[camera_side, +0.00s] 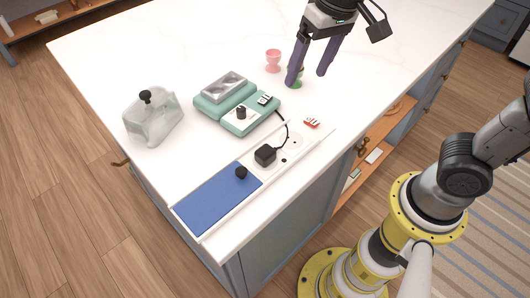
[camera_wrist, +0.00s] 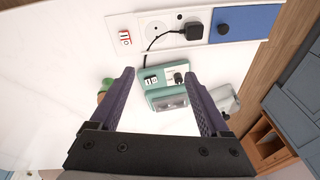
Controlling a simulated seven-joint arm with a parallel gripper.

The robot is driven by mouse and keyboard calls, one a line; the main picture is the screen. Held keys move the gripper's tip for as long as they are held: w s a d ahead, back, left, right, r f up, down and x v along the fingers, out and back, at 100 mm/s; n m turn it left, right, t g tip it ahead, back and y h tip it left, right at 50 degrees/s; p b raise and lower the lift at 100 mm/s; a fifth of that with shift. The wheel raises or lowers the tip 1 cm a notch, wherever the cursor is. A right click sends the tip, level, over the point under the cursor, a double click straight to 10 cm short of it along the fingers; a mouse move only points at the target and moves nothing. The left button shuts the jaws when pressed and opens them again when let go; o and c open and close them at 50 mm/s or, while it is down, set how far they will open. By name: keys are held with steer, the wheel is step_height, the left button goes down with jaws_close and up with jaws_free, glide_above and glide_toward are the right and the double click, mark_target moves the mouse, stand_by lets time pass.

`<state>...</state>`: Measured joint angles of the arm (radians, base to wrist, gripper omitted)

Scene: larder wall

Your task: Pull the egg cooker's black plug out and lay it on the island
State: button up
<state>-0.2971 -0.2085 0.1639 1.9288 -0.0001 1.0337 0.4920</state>
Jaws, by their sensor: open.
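The green egg cooker (camera_side: 238,104) with a knob and a clear-topped part sits on the white island (camera_side: 370,70); it also shows in the wrist view (camera_wrist: 164,80). Its black cord runs to the black plug (camera_side: 265,155), which sits at a socket in the white strip let into the island top. The plug also shows in the wrist view (camera_wrist: 193,31), at the top. My gripper (camera_side: 308,78) is open and empty, above the island behind and right of the cooker, apart from the plug.
A pink egg cup (camera_side: 273,60) and a green cup (camera_side: 298,82) stand near my fingers. A blue panel (camera_side: 217,204) with a black knob (camera_side: 241,172) adjoins the sockets. A translucent container (camera_side: 152,118) stands left. The island's back is clear.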

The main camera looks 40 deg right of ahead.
mark_target(265, 150)
steer(key=a+f, duration=0.2)
steer(key=a, duration=0.1)
steer(key=w+a+f+n+g, duration=0.1)
steer(key=a+f, duration=0.1)
steer(key=f, duration=0.1)
steer(key=w+a+f+n+g, duration=0.1)
steer(key=a+f, duration=0.1)
steer(key=a, duration=0.1)
steer(key=shift+w+a+f+h, duration=0.1)
steer(key=shift+a+f+h, duration=0.2)
steer(key=shift+s+a+f, duration=0.2)
steer(key=shift+a, duration=0.1)
steer(key=shift+f, duration=4.5)
steer(key=shift+c, duration=0.2)
jaws_close()
steer(key=shift+r, duration=0.15)
